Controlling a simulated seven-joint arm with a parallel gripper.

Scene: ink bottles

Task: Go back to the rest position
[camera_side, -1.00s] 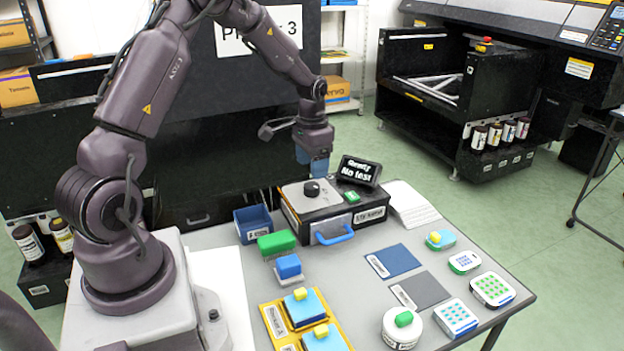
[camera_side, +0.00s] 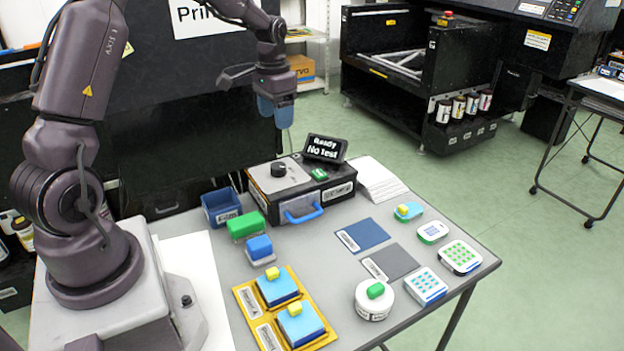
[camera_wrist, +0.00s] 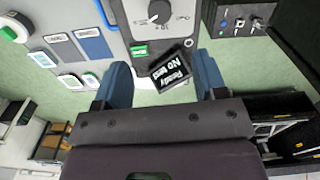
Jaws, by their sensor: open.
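My gripper (camera_side: 275,108) hangs in the air above and behind the tester box (camera_side: 333,190), fingers pointing down. Its two blue fingers stand wide apart in the wrist view (camera_wrist: 162,72), with nothing between them in its grasp. The tester has a dark knob, a blue handle and a small display (camera_side: 325,148) reading "Ready No test". The display also shows in the wrist view (camera_wrist: 172,68), between the fingers in the picture but apart from them. Several ink bottles (camera_side: 465,105) stand on the black machine's shelf at the back right.
On the grey table are a blue bin (camera_side: 221,205), green block (camera_side: 246,225), blue block (camera_side: 259,247), yellow tray (camera_side: 247,298) with two blue pads, blue mat (camera_side: 367,234), grey mat (camera_side: 395,263), round white container (camera_side: 373,305) and small devices. Air around my gripper looks clear.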

